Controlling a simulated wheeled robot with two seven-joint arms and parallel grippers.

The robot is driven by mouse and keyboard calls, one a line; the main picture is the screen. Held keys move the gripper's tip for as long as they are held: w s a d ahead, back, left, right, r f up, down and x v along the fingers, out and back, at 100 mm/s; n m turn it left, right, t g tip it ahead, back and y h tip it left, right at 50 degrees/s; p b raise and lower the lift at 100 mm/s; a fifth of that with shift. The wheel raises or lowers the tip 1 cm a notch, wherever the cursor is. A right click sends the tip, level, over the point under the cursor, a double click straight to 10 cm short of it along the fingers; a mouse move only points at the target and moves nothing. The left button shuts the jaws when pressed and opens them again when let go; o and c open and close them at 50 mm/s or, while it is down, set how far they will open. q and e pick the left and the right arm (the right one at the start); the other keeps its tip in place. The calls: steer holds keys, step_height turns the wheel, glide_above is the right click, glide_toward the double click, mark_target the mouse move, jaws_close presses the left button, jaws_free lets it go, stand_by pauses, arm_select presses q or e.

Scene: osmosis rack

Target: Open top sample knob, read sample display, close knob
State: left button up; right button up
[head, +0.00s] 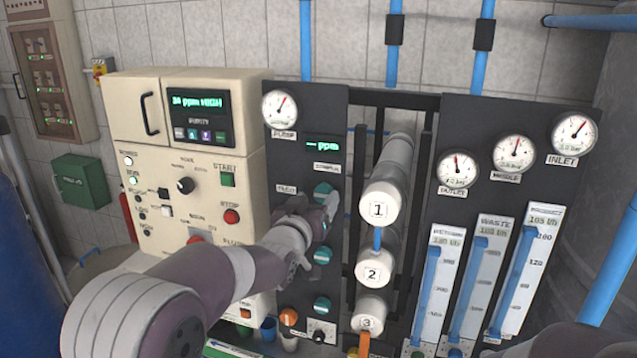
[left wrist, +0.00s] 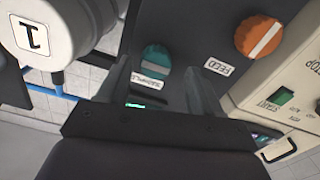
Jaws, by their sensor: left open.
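The top sample knob (head: 323,190) is a teal disc with a pale line, on the dark panel below the small green sample display (head: 323,145), which shows dashes and "ppm". In the left wrist view, which is turned upside down, the teal knob (left wrist: 155,60) shows with its pale line lying roughly crosswise. My left gripper (head: 328,212) is open and empty, right at the panel beside this knob. In the left wrist view its two fingers (left wrist: 158,75) stand on either side of the knob's line of sight. I cannot tell whether they touch it. My right gripper is out of view.
An orange feed knob (left wrist: 258,35) sits close beside the teal one. More teal knobs (head: 322,256) are lower on the panel. White numbered cylinders (head: 384,205) stick out just to the right. A cream control box (head: 190,140) is on the left.

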arm_select(q)
steer(key=shift+w+d+r, duration=0.2)
steer(key=shift+w, duration=0.4)
steer(key=shift+d+p, duration=0.3)
steer(key=shift+d, duration=0.1)
steer(key=shift+w+a+f, duration=0.1)
steer(key=shift+w, duration=0.15)
steer(key=shift+c, duration=0.6)
steer(key=c, duration=0.9)
steer(key=shift+c, duration=0.2)
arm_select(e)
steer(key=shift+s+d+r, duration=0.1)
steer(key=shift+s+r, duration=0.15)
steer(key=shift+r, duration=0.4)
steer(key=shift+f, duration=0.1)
